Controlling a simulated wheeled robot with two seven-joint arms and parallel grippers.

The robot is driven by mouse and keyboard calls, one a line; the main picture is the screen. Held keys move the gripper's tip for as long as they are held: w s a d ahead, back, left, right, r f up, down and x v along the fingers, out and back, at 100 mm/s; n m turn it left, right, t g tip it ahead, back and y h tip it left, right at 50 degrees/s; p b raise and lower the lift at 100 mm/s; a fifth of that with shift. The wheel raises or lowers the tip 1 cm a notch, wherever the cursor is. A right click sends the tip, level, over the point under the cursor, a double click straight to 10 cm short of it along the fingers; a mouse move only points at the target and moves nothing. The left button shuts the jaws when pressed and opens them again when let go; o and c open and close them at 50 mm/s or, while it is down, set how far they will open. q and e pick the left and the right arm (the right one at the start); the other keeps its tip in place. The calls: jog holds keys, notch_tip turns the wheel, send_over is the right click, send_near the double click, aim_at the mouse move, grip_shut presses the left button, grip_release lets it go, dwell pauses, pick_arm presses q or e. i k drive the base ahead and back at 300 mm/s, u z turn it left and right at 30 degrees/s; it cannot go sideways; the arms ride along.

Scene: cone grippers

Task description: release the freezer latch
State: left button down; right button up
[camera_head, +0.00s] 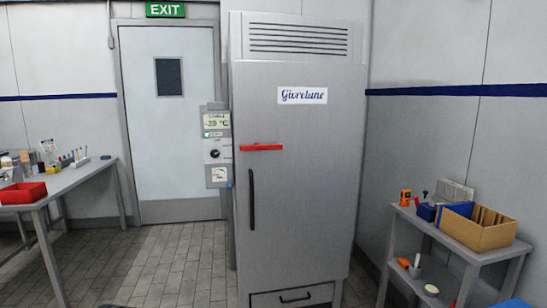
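The tall grey freezer (305,215) stands upright in the middle of the head view, with its door shut. A red latch (261,147) lies level across the left edge of the door, at about mid-height in the picture. A black vertical handle (251,200) sits below the latch on the same side. A white label reading "Givrelune" (302,95) is on the upper door. Neither of my grippers is in the view, so nothing is seen touching the latch.
A control panel (216,148) is left of the freezer. A table (75,179) with a red bin (22,193) stands at the left. A shelf cart (440,237) with a cardboard box (478,227) stands at the right. The tiled floor (180,262) left of the freezer is clear.

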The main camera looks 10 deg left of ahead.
aim_at(256, 146)
jog(key=z, duration=0.3)
jog(key=i, duration=1.1)
jog(key=z, duration=0.15)
